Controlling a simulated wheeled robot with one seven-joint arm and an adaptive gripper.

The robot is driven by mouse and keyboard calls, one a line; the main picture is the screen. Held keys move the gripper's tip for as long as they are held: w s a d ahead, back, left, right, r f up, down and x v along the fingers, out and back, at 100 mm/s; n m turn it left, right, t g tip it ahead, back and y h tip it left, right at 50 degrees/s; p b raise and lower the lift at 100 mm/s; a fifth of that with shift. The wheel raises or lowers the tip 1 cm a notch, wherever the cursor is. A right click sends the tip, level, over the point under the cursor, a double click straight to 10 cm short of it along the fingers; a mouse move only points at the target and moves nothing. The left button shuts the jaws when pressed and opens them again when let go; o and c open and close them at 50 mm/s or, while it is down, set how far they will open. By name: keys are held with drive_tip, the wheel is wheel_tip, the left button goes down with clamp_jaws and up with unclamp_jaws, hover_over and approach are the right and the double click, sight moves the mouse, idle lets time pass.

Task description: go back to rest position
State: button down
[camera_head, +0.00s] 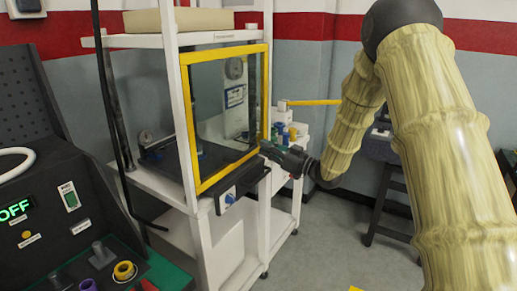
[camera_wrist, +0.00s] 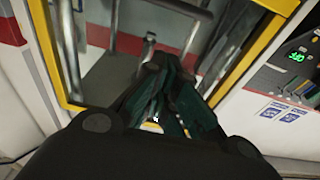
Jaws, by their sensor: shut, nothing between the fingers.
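My gripper (camera_head: 268,149) is at the right edge of the yellow-framed door (camera_head: 190,125) of the test cabinet in the head view. In the wrist view my gripper (camera_wrist: 160,118) shows with its dark green fingers close together and nothing held between them. The yellow frame (camera_wrist: 268,25) lies beyond the fingers there. I cannot tell whether the fingertips touch the frame. My arm comes in from the right side, bent down toward the cabinet.
A control panel with a green "OFF" display (camera_head: 16,210) stands at the left. A white cart with small coloured items (camera_head: 290,132) is behind my gripper. A dark stool (camera_head: 385,150) stands at the back right. Grey floor (camera_head: 325,250) is open in the lower middle.

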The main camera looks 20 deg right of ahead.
drive_tip(key=s+a+f+m+g+h, duration=0.25)
drive_tip(key=s+f, duration=0.35)
drive_tip(key=f, duration=0.6)
drive_tip(key=s+a+f+m+g+h, duration=0.1)
drive_tip(key=s+f+m+h, duration=0.3)
drive_tip(key=f, duration=0.8)
drive_tip(key=s+a+f+g+h, duration=0.2)
drive_tip(key=s+f, duration=0.5)
drive_tip(key=f, duration=0.5)
drive_tip(key=s+a+f+g+h, duration=0.1)
drive_tip(key=s+f+g, duration=0.1)
drive_tip(key=s+f, duration=0.45)
drive_tip(key=s+a+f+g+h, duration=0.15)
drive_tip(key=s+f, duration=0.25)
drive_tip(key=s, duration=0.5)
drive_tip(key=s+f+g, duration=0.2)
drive_tip(key=s+g, duration=0.1)
drive_tip(key=s, duration=0.8)
drive_tip(key=s+f+m+g+h, duration=0.1)
drive_tip(key=s+f+g, duration=0.1)
drive_tip(key=s, duration=0.9)
drive_tip(key=shift+a+g, duration=0.35)
drive_tip(key=shift+g, duration=0.35)
drive_tip(key=shift+m, duration=0.25)
